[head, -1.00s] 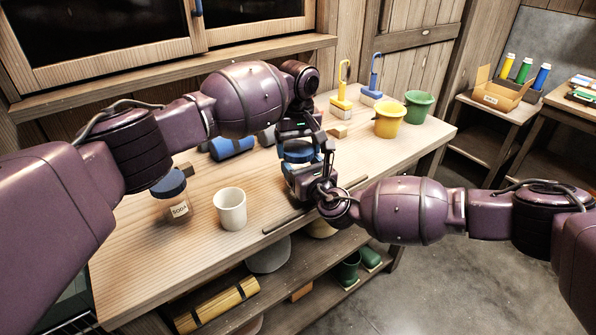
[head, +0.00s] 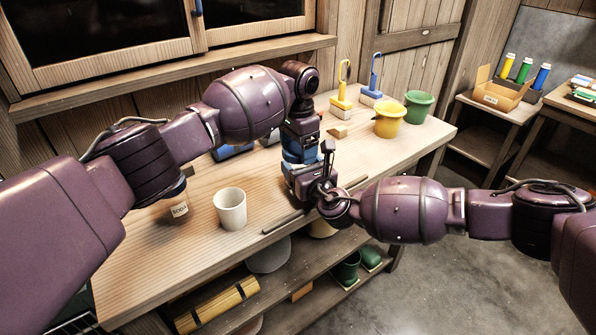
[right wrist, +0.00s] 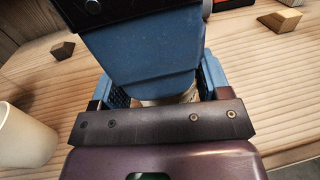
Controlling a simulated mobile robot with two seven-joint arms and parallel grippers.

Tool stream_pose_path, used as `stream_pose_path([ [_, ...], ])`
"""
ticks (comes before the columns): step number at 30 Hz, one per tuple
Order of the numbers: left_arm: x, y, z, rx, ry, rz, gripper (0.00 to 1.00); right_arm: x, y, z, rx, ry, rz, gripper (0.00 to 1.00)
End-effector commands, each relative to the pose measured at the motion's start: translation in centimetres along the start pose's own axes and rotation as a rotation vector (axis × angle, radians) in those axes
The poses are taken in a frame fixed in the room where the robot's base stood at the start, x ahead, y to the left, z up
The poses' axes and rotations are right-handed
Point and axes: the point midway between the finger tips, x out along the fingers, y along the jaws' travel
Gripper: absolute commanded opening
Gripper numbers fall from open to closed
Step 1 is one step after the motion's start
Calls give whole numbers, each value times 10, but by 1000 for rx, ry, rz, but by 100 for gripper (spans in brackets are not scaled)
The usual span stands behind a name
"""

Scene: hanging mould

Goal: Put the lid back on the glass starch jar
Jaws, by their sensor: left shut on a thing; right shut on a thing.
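My left gripper (head: 301,150) points down over the work table, directly above my right gripper (head: 310,180). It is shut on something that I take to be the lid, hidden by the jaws. My right gripper is shut on what I take to be the glass starch jar. In the right wrist view only a pale strip (right wrist: 160,100) of it shows between the blue fingers. A large blue block (right wrist: 145,55), apparently part of my left gripper, fills the space just above. I cannot tell whether lid and jar touch.
Yellow (head: 388,122) and green (head: 418,108) pots and two brushes stand at the back right. A dark rod (head: 284,221) lies at the front edge.

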Motion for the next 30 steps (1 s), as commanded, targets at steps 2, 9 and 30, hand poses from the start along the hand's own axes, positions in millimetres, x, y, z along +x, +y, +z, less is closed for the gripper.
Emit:
stream_pose_path([
  [2, 0, 0, 0, 92, 0, -1, 52, 0, 0, 0, 0, 0, -1, 4],
  [9, 0, -1, 0, 122, 0, -1, 88, 0, 0, 0, 0, 0, -1, 4],
  [30, -36, 1, -1, 124, 3, 0, 100, 0, 0, 0, -1, 1, -1, 4],
])
